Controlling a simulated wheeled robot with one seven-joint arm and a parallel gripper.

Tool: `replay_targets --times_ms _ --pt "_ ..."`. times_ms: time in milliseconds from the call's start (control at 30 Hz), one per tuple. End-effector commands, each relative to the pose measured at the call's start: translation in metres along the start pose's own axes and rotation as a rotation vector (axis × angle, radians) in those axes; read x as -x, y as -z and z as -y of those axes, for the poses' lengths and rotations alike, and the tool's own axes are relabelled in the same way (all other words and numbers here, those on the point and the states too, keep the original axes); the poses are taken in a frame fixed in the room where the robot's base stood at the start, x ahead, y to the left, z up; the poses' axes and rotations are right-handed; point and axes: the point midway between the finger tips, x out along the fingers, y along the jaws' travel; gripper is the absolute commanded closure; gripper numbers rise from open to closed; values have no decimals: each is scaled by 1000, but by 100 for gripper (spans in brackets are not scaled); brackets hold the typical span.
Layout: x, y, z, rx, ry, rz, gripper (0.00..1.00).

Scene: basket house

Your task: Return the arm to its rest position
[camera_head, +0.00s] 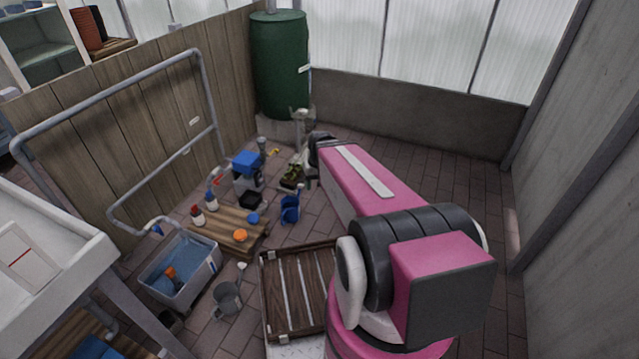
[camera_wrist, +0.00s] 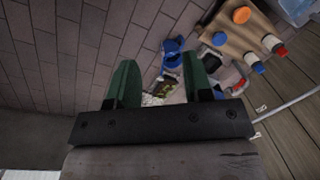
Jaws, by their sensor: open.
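My pink and black arm (camera_head: 365,185) fills the middle right of the head view and reaches away from me over the floor. Its far end hides my gripper in that view. In the wrist view my gripper (camera_wrist: 160,85) shows two green fingers standing well apart, with nothing between them but the floor and items farther off. It holds nothing. A blue watering can (camera_wrist: 172,54) and a shoe-like item (camera_wrist: 162,88) lie beyond the fingers, apart from them.
A wooden crate (camera_head: 268,290) stands beside my arm. A pallet (camera_head: 228,226) with bottles, a grey tub (camera_head: 182,270), a metal can (camera_head: 227,300) and a blue can (camera_head: 290,209) stand left. A green barrel (camera_head: 281,65) is at the back. Brick floor (camera_head: 460,160) at right is clear up to the wall.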

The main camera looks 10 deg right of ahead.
Motion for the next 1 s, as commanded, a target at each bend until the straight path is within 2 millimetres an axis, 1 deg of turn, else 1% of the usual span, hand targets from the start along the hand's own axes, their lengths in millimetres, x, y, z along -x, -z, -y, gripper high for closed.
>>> replay_targets --times_ms 33,100,167,267,1000 --pt "16 -21 2 -16 -42 -12 54" --pt "26 -31 0 -38 -83 -22 54" --pt "31 -35 -1 -50 -105 -29 54" --pt "33 -36 -2 -58 -120 -33 54" --pt "32 -34 -2 -58 -119 -32 54"
